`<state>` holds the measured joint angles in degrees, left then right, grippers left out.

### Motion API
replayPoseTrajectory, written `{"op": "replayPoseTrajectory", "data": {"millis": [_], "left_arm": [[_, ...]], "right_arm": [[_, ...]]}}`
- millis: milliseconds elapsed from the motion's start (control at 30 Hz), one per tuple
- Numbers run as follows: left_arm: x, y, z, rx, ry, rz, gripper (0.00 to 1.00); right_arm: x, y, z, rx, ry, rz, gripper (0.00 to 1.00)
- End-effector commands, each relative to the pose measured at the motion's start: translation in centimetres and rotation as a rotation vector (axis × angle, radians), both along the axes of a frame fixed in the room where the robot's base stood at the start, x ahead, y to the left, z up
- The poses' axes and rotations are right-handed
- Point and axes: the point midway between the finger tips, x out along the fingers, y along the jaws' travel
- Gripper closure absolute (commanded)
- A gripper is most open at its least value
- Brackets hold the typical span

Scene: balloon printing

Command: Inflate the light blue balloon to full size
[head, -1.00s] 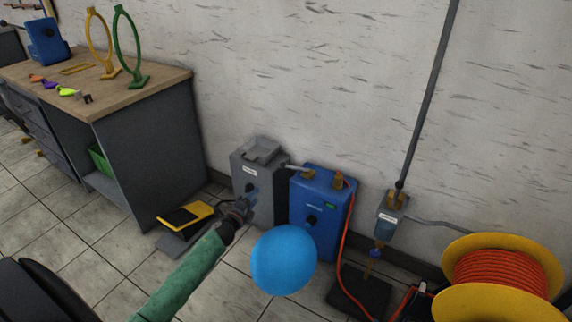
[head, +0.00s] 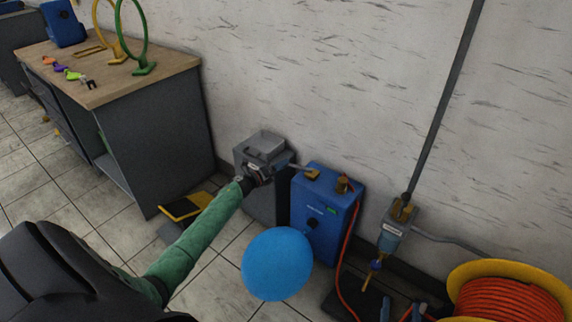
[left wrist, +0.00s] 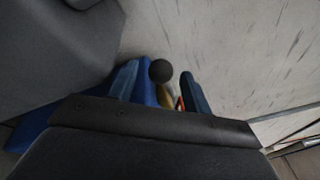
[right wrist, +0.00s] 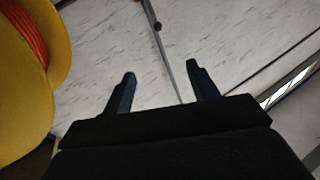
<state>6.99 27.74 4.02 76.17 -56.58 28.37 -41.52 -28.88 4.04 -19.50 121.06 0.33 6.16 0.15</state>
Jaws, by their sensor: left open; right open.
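A round, inflated blue balloon (head: 278,264) shows in the head view, in front of the blue pump box (head: 326,225). I cannot tell how it is attached. My right gripper (head: 402,304) is at the bottom of the head view. In the right wrist view its fingers (right wrist: 160,72) are open and empty.
A yellow reel of orange hose (head: 510,300) stands at right. A valve unit (head: 396,232) with a pole is on the wall.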

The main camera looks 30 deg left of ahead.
Motion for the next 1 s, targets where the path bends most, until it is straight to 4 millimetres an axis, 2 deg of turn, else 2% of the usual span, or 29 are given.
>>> {"op": "replayPoseTrajectory", "data": {"millis": [233, 633, 867, 900, 1000], "left_arm": [[2.3, -0.7, 0.0, 0.000, -0.001, 0.001, 0.51], [2.7, -0.9, 0.0, 0.000, 0.001, 0.001, 0.51], [2.7, -0.9, 0.0, 0.000, 0.001, 0.001, 0.96], [2.7, -0.9, 0.0, 0.000, 0.000, 0.001, 1.00], [2.7, -0.9, 0.0, 0.000, 0.000, 0.001, 1.00]], "right_arm": [[0.1, -0.1, 1.8, 0.013, -0.053, -0.004, 0.41], [0.2, -0.1, 2.2, 0.014, -0.065, -0.004, 0.41], [0.2, -0.1, 2.2, 0.015, -0.063, -0.004, 0.41], [0.1, -0.1, 2.1, 0.015, -0.063, -0.004, 0.41], [0.1, -0.1, 2.1, 0.014, -0.062, -0.004, 0.41]]}}
